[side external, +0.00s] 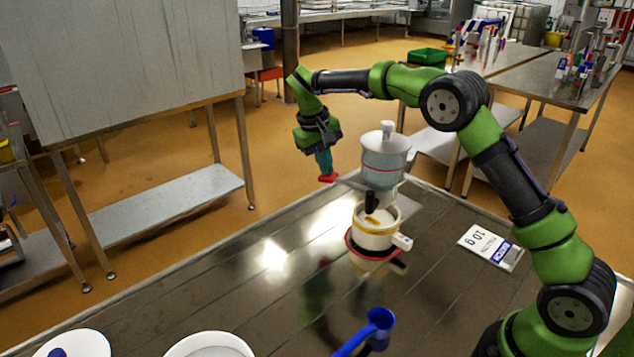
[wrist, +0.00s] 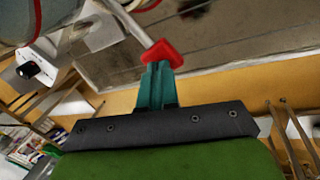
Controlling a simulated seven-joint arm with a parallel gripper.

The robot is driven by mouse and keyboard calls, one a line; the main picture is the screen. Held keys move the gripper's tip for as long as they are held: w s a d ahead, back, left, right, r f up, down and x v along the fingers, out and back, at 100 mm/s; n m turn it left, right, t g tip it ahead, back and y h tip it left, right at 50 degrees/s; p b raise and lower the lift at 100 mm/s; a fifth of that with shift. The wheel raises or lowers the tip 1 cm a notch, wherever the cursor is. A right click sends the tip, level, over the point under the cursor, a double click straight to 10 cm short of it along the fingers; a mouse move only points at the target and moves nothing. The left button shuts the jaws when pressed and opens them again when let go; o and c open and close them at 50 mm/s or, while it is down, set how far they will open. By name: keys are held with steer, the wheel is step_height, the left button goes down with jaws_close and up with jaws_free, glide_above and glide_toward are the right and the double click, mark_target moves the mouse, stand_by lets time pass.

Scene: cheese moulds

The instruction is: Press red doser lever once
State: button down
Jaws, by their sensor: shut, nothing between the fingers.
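The doser is a pale grey-blue hopper (side external: 386,160) with a white lid, standing over a white mould (side external: 374,226) with a red ring round its lower part. Its red lever tip (side external: 328,178) sticks out to the left on a thin rod. In the wrist view the red lever tip (wrist: 160,53) lies right at the ends of my teal fingers. My gripper (side external: 325,172) is shut and empty, pointing down, with its fingertips at the red tip. They look in contact, but I cannot tell for certain. Part of the hopper (wrist: 35,35) shows at upper left in the wrist view.
The metal table (side external: 300,290) has a white card (side external: 490,246) marked "10 g" at right. A blue scoop (side external: 372,330) and white containers (side external: 210,345) stand at the front edge. The table left of the doser is clear.

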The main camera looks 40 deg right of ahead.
steer(key=shift+f, duration=1.25)
steer(key=shift+r, duration=4.6)
steer(key=shift+w+d, duration=0.1)
steer(key=shift+s+f, duration=0.2)
steer(key=shift+f, duration=1)
steer(key=s+a+r+t+y, duration=0.1)
steer(key=s+a+t, duration=0.1)
steer(key=s, duration=0.7)
steer(key=s+a+r+m+t+y, duration=0.1)
steer(key=s+a+r+t+y, duration=0.1)
steer(key=s, duration=0.8)
steer(key=s+a+r+t+y, duration=0.1)
steer(key=s+a+r+t, duration=0.1)
steer(key=s, duration=0.8)
steer(key=shift+s+a+t+y, duration=0.2)
steer(key=shift+a+t+y, duration=0.2)
steer(key=shift+a+t, duration=0.4)
